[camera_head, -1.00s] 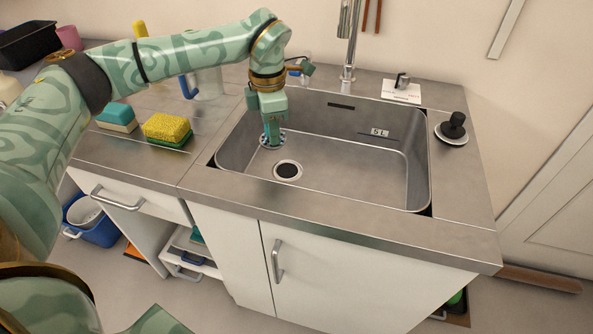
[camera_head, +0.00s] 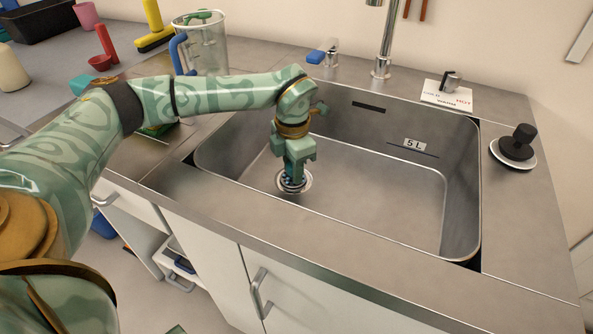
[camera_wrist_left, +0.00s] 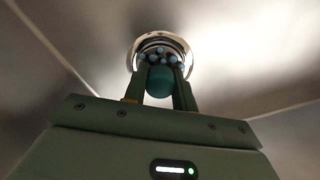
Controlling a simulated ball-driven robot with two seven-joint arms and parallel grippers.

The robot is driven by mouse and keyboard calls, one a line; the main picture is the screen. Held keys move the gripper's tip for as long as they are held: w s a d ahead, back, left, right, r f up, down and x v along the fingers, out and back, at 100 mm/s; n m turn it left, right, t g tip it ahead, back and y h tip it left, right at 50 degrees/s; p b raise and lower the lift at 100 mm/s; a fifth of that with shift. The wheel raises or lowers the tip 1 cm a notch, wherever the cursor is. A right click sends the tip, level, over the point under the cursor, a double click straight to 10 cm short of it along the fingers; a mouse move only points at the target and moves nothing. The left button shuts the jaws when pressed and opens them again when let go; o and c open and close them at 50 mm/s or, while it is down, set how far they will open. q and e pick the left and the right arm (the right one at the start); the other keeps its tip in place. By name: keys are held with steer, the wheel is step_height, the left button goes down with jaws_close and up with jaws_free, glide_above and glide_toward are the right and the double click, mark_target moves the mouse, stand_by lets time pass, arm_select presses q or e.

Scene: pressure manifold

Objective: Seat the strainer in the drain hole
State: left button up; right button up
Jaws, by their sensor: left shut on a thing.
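The strainer (camera_head: 290,184) is a small round piece with blue-grey dots and a teal knob (camera_wrist_left: 160,82). My left gripper (camera_head: 293,172) points down into the sink and is shut on that knob, with a finger on each side in the left wrist view (camera_wrist_left: 161,88). The strainer is at the drain hole (camera_head: 308,186); its metal ring (camera_wrist_left: 162,38) shows around and beyond the strainer in the left wrist view. The gripper hides part of both, so I cannot tell whether the strainer is fully down in the hole. My right gripper is not in view.
The steel sink basin (camera_head: 390,195) has raised walls around my left gripper. A faucet (camera_head: 384,45) stands behind it. A black-knobbed disc (camera_head: 515,150) is on the right counter. A clear jug (camera_head: 205,45) stands at the back left. The basin's right side is empty.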

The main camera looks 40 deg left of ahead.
arm_select(q)
steer(key=shift+f, duration=0.1)
steer(key=shift+f, duration=0.1)
steer(key=o, duration=1.1)
steer(key=shift+c, duration=0.2)
step_height(320, 180, up, 12)
steer(key=p, duration=0.6)
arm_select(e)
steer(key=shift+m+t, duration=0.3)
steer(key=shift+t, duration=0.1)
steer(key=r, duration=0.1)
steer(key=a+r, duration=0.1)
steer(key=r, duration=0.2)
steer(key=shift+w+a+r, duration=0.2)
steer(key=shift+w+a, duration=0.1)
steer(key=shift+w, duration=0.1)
